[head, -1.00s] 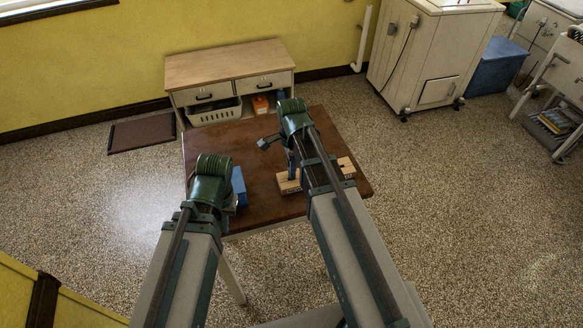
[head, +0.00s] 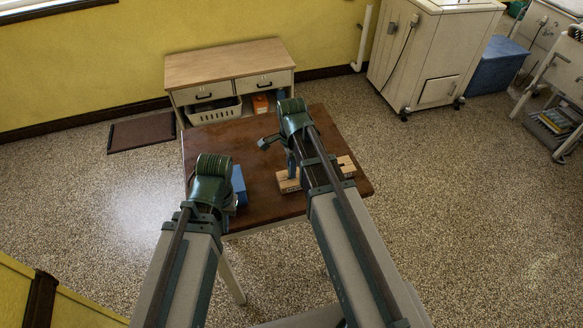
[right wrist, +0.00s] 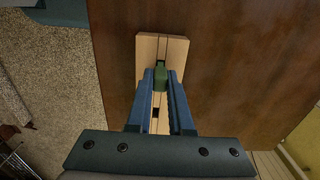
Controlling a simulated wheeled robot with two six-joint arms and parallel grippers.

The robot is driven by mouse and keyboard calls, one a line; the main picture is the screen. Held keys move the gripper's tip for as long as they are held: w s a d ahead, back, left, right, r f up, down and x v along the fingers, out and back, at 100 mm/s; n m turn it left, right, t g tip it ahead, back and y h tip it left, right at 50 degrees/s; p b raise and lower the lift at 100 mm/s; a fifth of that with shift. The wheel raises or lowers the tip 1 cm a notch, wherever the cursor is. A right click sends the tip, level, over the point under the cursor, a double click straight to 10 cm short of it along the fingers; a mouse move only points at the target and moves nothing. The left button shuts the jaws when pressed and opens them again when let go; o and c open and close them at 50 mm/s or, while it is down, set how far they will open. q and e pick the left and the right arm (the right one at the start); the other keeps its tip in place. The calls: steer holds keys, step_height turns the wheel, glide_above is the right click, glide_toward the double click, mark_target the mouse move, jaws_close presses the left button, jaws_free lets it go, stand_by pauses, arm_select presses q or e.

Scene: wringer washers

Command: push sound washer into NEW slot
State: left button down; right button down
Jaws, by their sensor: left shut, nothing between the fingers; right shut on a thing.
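A pale wooden block (right wrist: 148,46) with a lengthwise groove lies on the brown table in the right wrist view. It also shows in the head view (head: 346,166), partly behind my right arm. My right gripper (right wrist: 161,80) is shut on a small green piece (right wrist: 160,77) over the groove; I cannot tell if this is the washer. A dark square opening (right wrist: 156,112) shows in the block between the fingers. No NEW label is readable.
The brown table (head: 255,150) is mostly bare between and beyond my arms. Behind the table stands a drawer cabinet (head: 228,66) with a white basket (head: 213,111) and an orange box (head: 261,104) below.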

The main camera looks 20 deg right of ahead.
steer(key=shift+f+b, duration=0.7)
steer(key=shift+b, duration=0.05)
stand_by(1.2)
steer(key=shift+s, duration=0.1)
stand_by(0.9)
steer(key=c, duration=0.7)
jaws_free()
steer(key=shift+c, duration=0.2)
steer(key=o, duration=0.4)
steer(key=shift+f, duration=0.1)
steer(key=shift+o, duration=0.2)
steer(key=shift+r+p, duration=3.5)
steer(key=shift+r, duration=0.1)
